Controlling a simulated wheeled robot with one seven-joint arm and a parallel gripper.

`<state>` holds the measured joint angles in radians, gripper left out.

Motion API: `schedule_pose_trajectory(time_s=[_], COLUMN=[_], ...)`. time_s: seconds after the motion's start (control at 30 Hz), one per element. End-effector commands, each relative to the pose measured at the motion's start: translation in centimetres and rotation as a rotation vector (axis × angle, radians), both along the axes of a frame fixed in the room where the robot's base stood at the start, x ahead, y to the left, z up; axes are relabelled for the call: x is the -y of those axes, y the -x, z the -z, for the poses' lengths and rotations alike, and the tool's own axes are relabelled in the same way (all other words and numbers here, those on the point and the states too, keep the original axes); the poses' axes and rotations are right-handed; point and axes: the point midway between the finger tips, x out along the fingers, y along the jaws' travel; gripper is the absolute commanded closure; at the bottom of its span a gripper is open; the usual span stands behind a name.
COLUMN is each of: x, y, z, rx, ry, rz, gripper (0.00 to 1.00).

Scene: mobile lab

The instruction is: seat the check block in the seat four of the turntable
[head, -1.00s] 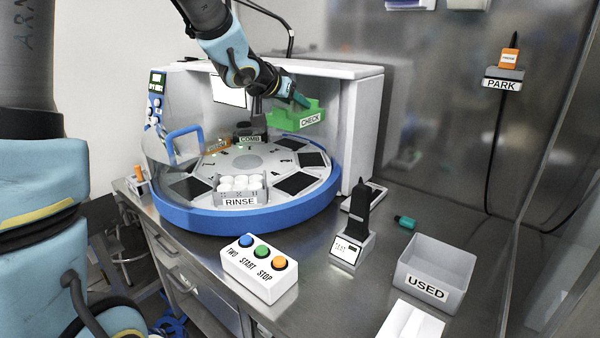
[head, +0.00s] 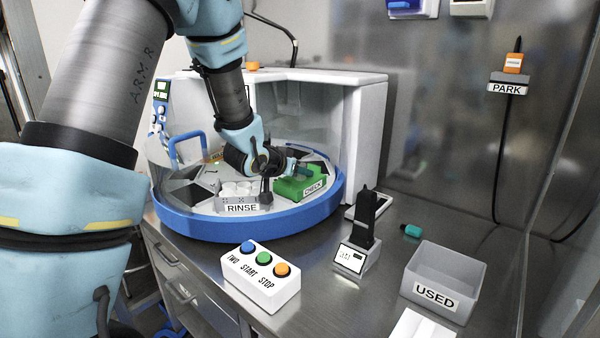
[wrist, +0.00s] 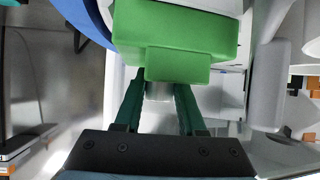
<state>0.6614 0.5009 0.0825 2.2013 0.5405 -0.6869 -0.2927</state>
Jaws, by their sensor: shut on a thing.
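The green check block (head: 300,187) is at the right part of the turntable (head: 215,226), low over or on its surface; I cannot tell whether it touches. Its CHECK label faces the front right. My gripper (head: 290,172) is shut on the block's back side. In the wrist view, the two green fingers of my gripper (wrist: 160,95) close on a tab of the check block (wrist: 180,35). The seat under the block is hidden, and I cannot read its number.
The RINSE rack (head: 240,204) with white caps stands on the turntable left of the block. A button box (head: 260,278), a black handheld device (head: 360,235) and the USED bin (head: 440,275) stand on the bench in front. The white housing (head: 368,130) rises behind.

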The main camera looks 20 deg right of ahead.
Motion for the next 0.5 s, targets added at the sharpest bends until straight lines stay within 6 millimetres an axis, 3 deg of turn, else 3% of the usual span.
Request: schedule_pose_trajectory(time_s=[0.37,0.4,0.5], x=[0.04,0.02,0.01], y=[-0.02,0.01,0.01], z=[0.63,0.56,0.54], rx=[0.002,0.001,0.001], ry=[0.002,0.000,0.000], rz=[0.000,0.000,0.000], gripper=[1.00,0.58,0.46])
